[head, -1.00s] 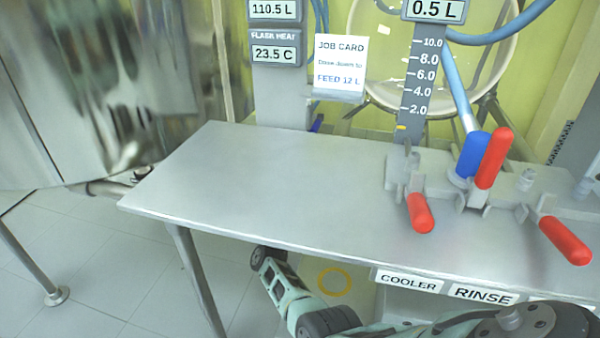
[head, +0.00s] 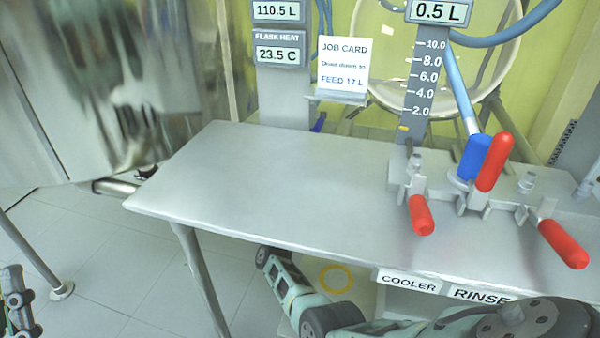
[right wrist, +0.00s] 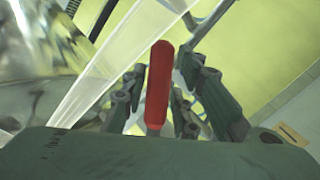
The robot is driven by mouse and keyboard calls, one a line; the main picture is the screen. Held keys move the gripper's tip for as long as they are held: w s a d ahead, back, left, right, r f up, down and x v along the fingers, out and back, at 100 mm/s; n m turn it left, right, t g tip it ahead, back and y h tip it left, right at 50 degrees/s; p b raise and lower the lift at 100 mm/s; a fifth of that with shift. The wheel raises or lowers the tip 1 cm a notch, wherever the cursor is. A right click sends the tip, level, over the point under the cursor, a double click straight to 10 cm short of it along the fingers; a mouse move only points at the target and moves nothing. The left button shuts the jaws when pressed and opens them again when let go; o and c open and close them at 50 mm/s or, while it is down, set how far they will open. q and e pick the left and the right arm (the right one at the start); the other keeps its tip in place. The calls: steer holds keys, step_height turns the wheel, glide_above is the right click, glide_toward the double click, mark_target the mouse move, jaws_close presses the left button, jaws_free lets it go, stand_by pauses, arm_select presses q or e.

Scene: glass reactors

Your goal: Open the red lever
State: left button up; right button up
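In the right wrist view, a red lever (right wrist: 158,85) stands upright in the picture between the fingers of my right gripper (right wrist: 164,75). The fingers are apart, and I cannot tell whether they touch it. In the head view the right gripper is hidden. On the table's valve manifold are three red levers: one pointing down and forward (head: 422,215), one raised (head: 495,162), and one slanting forward at the right (head: 563,244). I cannot tell which, if any, is the one in the wrist view. My left gripper (head: 17,303) shows partly at the lower left edge; its opening is unclear.
A steel table (head: 260,180) is bare on its left and middle. A blue handle (head: 473,158) stands behind the raised lever. COOLER (head: 409,281) and RINSE (head: 482,293) labels are on the front edge. A job card (head: 342,65) and displays stand behind. A shiny steel vessel (head: 110,90) is at left.

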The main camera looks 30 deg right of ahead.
steer(key=shift+o, duration=0.8)
steer(key=shift+r, duration=0.1)
steer(key=v, duration=1.2)
steer(key=shift+c, duration=0.5)
